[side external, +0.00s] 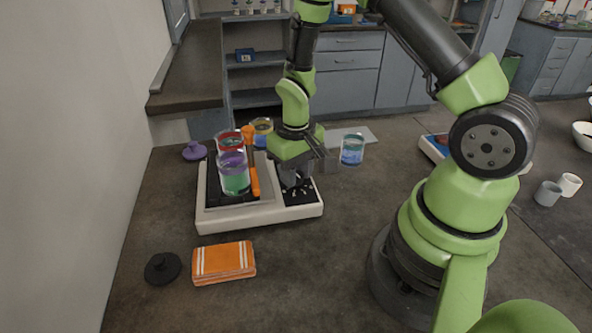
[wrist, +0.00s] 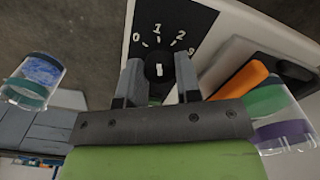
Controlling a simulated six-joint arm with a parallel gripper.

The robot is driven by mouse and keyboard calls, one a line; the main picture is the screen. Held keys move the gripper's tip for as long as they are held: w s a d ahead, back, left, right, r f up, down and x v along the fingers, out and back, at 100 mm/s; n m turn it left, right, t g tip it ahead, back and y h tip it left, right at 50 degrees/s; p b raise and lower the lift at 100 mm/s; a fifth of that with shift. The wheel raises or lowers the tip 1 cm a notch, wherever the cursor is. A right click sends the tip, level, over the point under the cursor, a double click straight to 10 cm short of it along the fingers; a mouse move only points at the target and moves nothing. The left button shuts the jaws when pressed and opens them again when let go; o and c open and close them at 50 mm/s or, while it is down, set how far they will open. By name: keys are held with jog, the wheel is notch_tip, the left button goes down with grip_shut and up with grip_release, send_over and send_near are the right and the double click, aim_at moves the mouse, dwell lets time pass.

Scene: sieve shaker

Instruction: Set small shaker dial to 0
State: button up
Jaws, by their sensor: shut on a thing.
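The small shaker (side external: 262,214) is a white base with a black dial panel at its right end. In the wrist view the panel (wrist: 190,20) is marked with white numbers from 0 at the left upward. The round black dial (wrist: 160,66) has a white mark that looks upright, roughly toward the 1. My gripper (wrist: 160,75) has one finger on each side of the dial and is shut on it. In the side view my gripper (side external: 296,180) points down over the panel and hides the dial.
Jars with coloured bands (side external: 233,175) and an orange clamp (side external: 252,165) stand on the shaker's left part, close to my gripper. A blue-filled beaker (side external: 352,150) stands to the right. An orange towel (side external: 223,261) and a black lid (side external: 163,268) lie in front.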

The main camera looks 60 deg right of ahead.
jog(key=n, duration=0.4)
jog(key=shift+n, duration=1.9)
jog(key=shift+s, duration=0.1)
jog(key=o, duration=0.9)
notch_tip(320, 180, up, 10)
